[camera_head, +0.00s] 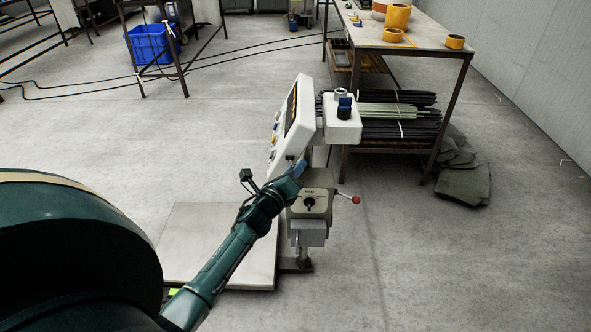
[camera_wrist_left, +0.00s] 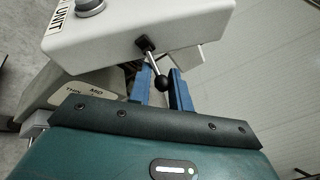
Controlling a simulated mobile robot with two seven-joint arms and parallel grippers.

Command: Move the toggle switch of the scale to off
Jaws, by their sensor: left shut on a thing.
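The scale (camera_head: 291,112) stands upright, with a white slanted display head over its column and a large flat platform (camera_head: 215,225). My left gripper (camera_head: 298,169) reaches the underside of the display head. In the left wrist view, the toggle switch (camera_wrist_left: 155,64) is a short metal lever with a black ball tip, sticking out of the white housing (camera_wrist_left: 125,30). The blue fingers of my left gripper (camera_wrist_left: 163,90) stand on either side of the lever and are shut on it. The toggle is hidden in the head view. My right gripper is out of view.
A grey box with a dial and a red-knobbed lever (camera_head: 355,199) sits on the column below the head. A work table (camera_head: 405,45) with rods on its lower shelf stands behind right. The floor at right is clear.

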